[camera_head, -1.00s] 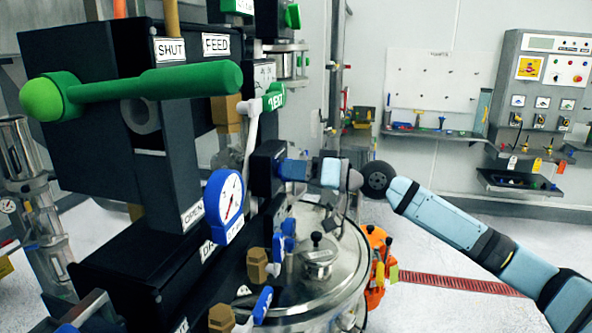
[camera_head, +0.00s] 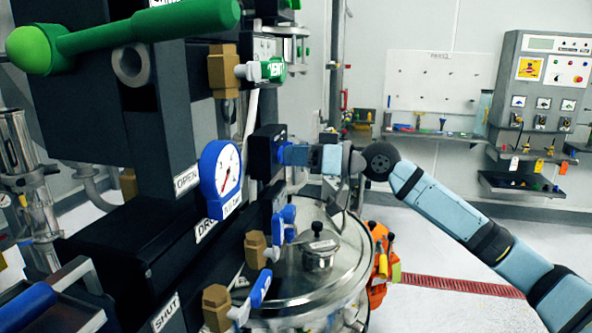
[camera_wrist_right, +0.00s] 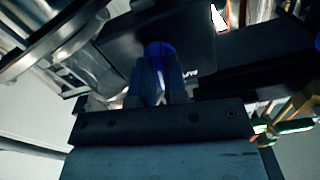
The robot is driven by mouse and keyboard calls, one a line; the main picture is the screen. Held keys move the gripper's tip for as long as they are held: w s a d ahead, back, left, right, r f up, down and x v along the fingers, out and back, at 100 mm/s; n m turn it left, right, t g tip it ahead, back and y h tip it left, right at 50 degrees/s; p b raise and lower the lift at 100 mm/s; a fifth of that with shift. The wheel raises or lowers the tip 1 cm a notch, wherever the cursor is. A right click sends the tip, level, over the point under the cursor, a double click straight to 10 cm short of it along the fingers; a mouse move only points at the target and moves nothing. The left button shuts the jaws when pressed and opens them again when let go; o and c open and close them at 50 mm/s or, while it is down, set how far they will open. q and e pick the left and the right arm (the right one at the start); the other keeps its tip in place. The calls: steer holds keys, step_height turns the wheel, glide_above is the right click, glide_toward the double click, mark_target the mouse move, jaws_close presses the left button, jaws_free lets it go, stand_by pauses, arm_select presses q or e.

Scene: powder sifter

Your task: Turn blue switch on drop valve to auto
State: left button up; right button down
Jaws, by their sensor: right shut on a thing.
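The blue switch (camera_wrist_right: 157,58) shows in the right wrist view on the face of a black box, between the two fingers of my right gripper (camera_wrist_right: 158,88). The gripper is shut on it. Small white lettering beside the switch is too dim to read. In the head view my right gripper (camera_head: 288,155) reaches in from the right against the side of the black box (camera_head: 266,150). The gripper hides the switch there, so I cannot tell its setting. My left gripper is not in view.
A blue-rimmed gauge (camera_head: 221,178) stands left of the box. A big green lever (camera_head: 130,30) is at upper left. Brass valves with blue handles (camera_head: 260,288) sit below. A steel lidded vessel (camera_head: 340,265) lies under my right forearm. Open floor is at right.

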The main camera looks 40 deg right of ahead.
arm_select(q)
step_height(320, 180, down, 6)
steer(key=b, duration=0.6)
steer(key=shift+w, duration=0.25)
arm_select(e)
steer(key=shift+n, duration=4)
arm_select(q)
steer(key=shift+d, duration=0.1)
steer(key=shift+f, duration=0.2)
arm_select(e)
steer(key=c, duration=1.2)
jaws_free()
steer(key=shift+o, duration=0.2)
